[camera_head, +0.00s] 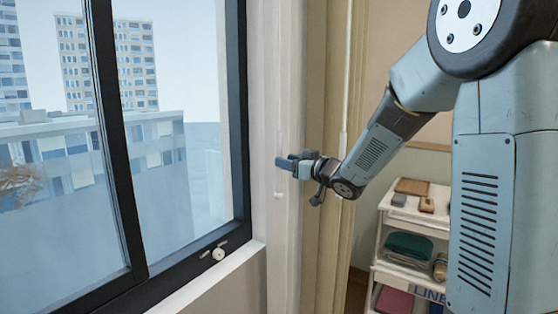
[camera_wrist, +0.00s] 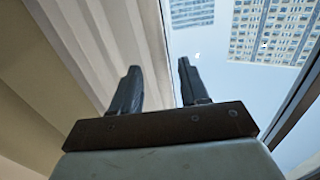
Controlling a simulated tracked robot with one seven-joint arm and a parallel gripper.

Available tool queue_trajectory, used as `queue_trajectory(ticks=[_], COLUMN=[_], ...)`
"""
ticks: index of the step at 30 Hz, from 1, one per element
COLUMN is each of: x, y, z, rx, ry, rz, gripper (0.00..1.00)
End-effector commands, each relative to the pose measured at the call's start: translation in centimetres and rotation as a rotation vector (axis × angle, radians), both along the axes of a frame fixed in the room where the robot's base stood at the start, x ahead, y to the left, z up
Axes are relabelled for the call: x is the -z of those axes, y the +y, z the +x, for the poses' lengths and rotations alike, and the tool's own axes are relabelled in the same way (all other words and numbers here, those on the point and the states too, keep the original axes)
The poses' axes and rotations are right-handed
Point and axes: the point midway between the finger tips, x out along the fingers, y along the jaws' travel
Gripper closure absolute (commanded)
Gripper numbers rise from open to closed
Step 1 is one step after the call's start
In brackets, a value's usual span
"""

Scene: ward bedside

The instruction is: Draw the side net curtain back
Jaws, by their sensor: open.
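The side net curtain appears to be the pale, narrow gathered strip (camera_head: 285,60) hanging beside the window's right edge in the head view. In the wrist view, pale vertical folds (camera_wrist: 75,35) fill the left side, and their edge runs between my fingers against the window. My gripper (camera_head: 280,162) is open in front of the pale strip, pointing left toward the window. In the wrist view, my gripper (camera_wrist: 157,68) shows two dark fingers spread apart, with nothing clearly held. I cannot tell whether either finger touches the cloth.
A dark-framed window (camera_head: 242,120) with a round knob (camera_head: 218,254) stands left, above a pale sill (camera_head: 215,277). A heavier beige curtain (camera_head: 322,80) hangs to the right. A white shelf trolley (camera_head: 412,213) with several items stands at the lower right.

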Motion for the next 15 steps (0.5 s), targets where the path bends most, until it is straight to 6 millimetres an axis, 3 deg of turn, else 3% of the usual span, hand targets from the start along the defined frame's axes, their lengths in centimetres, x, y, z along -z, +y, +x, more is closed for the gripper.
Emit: queue_trajectory(ticks=[6,15], x=[0.1,0.0], y=[2.0,2.8], z=[2.3,3.3], rx=[-0.002,0.0], ry=[0.001,0.0], rz=[0.0,0.001], gripper=[0.55,0.55])
